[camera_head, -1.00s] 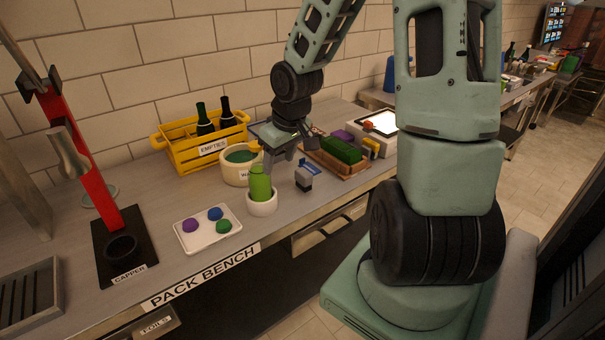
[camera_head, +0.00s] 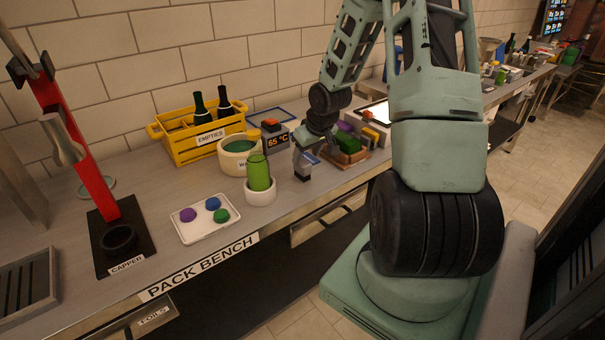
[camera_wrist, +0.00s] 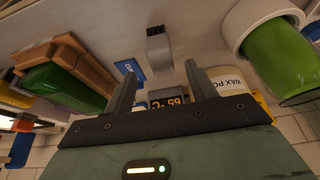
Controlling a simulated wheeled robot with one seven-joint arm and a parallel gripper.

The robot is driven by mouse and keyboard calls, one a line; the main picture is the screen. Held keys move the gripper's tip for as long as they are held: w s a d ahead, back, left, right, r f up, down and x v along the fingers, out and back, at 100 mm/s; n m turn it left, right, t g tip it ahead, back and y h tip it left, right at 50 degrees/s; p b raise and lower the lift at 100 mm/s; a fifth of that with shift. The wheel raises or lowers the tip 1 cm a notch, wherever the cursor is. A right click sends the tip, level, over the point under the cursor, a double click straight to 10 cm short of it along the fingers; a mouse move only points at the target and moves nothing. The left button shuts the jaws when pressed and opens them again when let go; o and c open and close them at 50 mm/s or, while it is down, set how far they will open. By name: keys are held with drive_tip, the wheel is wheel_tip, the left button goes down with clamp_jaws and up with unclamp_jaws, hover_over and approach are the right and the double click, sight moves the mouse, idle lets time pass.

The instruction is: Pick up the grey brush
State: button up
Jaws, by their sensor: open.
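The grey brush (camera_head: 302,174) is a small grey block with a dark end, standing on the bench near its front edge. In the wrist view the brush (camera_wrist: 158,46) shows beyond the fingertips, roughly in line with the gap between them, with its dark bristles at the top. My gripper (camera_head: 304,152) is just above and behind it in the head view and hides part of its top. In the wrist view my gripper (camera_wrist: 158,82) has its two fingers spread wide with nothing between them. I cannot tell whether a finger touches the brush.
A green bottle (camera_head: 259,172) in a white holder and the wax pot (camera_head: 236,163) stand left of the brush. A temperature display (camera_head: 278,142) is behind. A blue card (camera_wrist: 130,68) lies close by.

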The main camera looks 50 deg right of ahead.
sight(303, 162)
drive_tip(key=shift+x, duration=3.55)
drive_tip(key=shift+w, duration=0.1)
drive_tip(key=c, duration=1.1)
wheel_tip(303, 162, up, 10)
drive_tip(key=shift+r+p, duration=0.1)
drive_tip(key=shift+p, duration=0.35)
